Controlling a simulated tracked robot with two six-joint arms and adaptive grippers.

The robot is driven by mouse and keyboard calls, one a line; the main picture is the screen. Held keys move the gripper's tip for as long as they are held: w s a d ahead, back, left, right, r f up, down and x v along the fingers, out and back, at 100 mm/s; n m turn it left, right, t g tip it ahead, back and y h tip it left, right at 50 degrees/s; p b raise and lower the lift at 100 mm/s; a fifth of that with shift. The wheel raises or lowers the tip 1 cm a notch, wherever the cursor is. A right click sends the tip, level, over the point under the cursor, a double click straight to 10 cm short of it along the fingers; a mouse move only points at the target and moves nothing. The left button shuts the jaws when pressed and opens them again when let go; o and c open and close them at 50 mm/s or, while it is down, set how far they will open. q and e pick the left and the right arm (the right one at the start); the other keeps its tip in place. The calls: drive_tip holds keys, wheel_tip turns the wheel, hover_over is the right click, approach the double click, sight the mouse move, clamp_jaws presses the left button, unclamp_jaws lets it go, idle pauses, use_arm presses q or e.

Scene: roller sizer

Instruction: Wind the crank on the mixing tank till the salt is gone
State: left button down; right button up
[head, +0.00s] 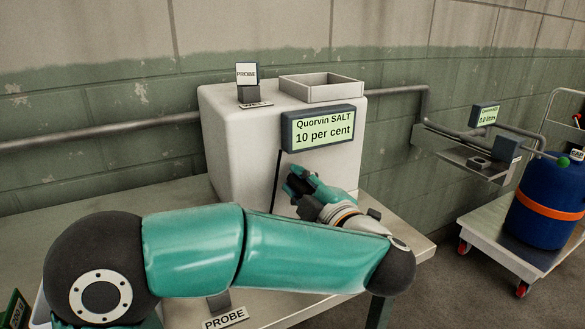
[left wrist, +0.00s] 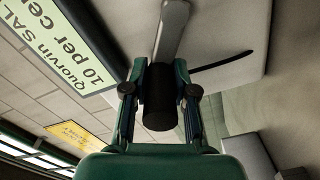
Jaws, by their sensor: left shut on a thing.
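The mixing tank (head: 235,135) is a pale box on the table against the wall. Its display (head: 318,129) reads "Quorvin SALT 10 per cent", and part of it shows in the left wrist view (left wrist: 75,45). My left gripper (head: 298,184) is at the tank's front, below the display. In the left wrist view its fingers (left wrist: 160,90) are shut on the black crank handle (left wrist: 158,112), one on each side. The grey crank arm (left wrist: 172,30) runs from the handle towards the tank face. In the head view my gripper hides the crank. My right gripper is not in view.
Another PROBE label (head: 225,318) is at the table's front. A trolley (head: 475,225) with a blue drum (head: 545,225) stands right.

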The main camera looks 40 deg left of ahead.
sight(303, 157)
use_arm(q)
drive_tip(key=w+m+p, duration=0.1)
drive_tip(key=m+p, duration=0.1)
drive_tip(key=p, duration=0.1)
drive_tip(key=w+d+r+m+p, duration=0.1)
drive_tip(key=m+p, duration=0.1)
drive_tip(key=p, duration=0.1)
drive_tip(key=r+m+p, duration=0.1)
drive_tip(key=m+p, duration=0.2)
drive_tip(key=shift+w+d+r+p, duration=0.2)
drive_tip(key=shift+w+d+p, duration=0.05)
drive_tip(key=shift+w+p, duration=0.15)
drive_tip(key=shift+w+d+f+m+p, duration=0.1)
drive_tip(key=shift+w+f+m+p, duration=0.1)
drive_tip(key=shift+m+p, duration=0.35)
drive_tip(key=shift+w+d+f+m+p, duration=0.1)
drive_tip(key=shift+w+m+p, duration=0.1)
drive_tip(key=shift+m+p, duration=0.3)
drive_tip(key=c, duration=1.3)
unclamp_jaws()
drive_tip(key=o, duration=0.4)
drive_tip(key=shift+w, duration=0.1)
drive_tip(key=shift+a, duration=0.1)
drive_tip(key=shift+r, duration=0.1)
drive_tip(key=v, duration=1.2)
